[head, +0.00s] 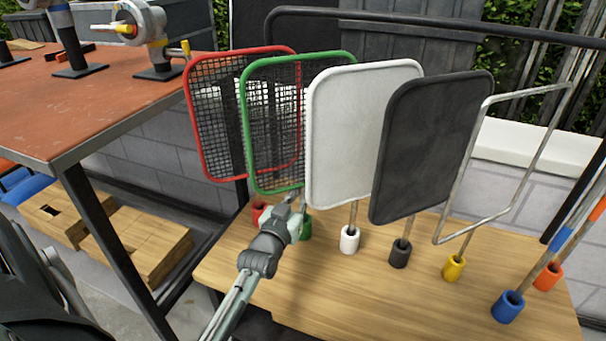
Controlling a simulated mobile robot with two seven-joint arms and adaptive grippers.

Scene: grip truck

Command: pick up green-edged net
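The green-edged net (248,131) is a dark mesh panel in a rounded green frame. It stands upright, overlapping the red-edged net on its left and partly behind the white panel on its right. Its short handle drops toward a green holder (306,229) on the wooden table. My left gripper (298,204) is at the handle, just under the frame's lower edge and above the holder. The gripper covers much of the handle. I cannot tell whether its fingers are shut on it. My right gripper is not in view.
A red-edged net (213,135), white panel (362,130), black panel (433,145) and wire frame (500,150) stand in a row, with holders on the wooden table (370,300). Blue and orange holders sit at the right. A red-topped bench (80,105) is at the left.

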